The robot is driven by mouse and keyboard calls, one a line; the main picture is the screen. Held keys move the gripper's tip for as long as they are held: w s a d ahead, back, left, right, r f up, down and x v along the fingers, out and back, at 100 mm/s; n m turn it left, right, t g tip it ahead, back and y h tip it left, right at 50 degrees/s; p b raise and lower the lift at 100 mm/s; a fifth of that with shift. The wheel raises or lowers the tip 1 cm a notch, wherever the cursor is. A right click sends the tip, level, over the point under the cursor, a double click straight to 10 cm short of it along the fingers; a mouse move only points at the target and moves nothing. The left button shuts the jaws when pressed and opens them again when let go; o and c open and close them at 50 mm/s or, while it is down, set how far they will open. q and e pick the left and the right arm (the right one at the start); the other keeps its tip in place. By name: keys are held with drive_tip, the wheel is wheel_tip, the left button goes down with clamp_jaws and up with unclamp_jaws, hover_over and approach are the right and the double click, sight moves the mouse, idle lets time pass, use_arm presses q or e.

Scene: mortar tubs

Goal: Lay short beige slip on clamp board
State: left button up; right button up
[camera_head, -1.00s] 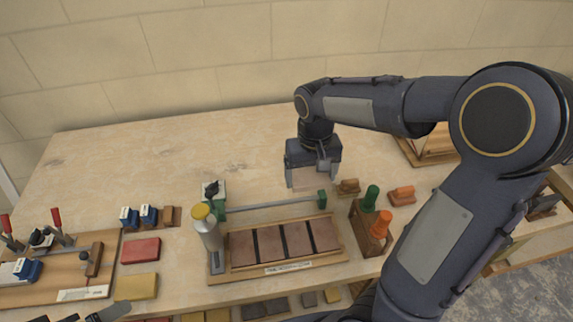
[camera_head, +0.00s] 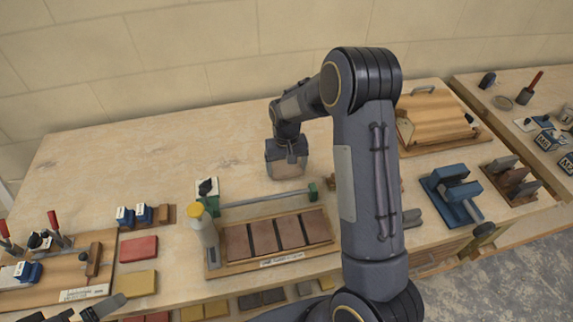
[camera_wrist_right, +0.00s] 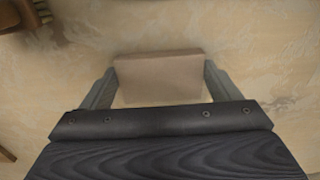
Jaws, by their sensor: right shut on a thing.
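My right gripper (camera_head: 289,168) is over the back middle of the table. In the right wrist view, its fingers (camera_wrist_right: 158,82) are shut on a beige slip (camera_wrist_right: 158,76), a plain block gripped at both ends. The slip (camera_head: 288,171) also shows in the head view. The clamp board (camera_head: 98,280) with red-handled clamps lies at the front left, far from the right gripper. It carries a blue block and a brown wooden stop.
A tray (camera_head: 326,248) of brown slips, with a yellow-capped bottle (camera_head: 205,235) beside it, is in front of the right gripper. A red slip (camera_head: 138,249) and a yellow slip (camera_head: 136,284) lie right of the clamp board. The table's back left is clear.

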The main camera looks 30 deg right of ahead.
drive_tip(key=shift+f, duration=0.1)
drive_tip(key=shift+f, duration=0.15)
drive_tip(key=o, duration=1)
drive_tip(key=shift+c, duration=0.2)
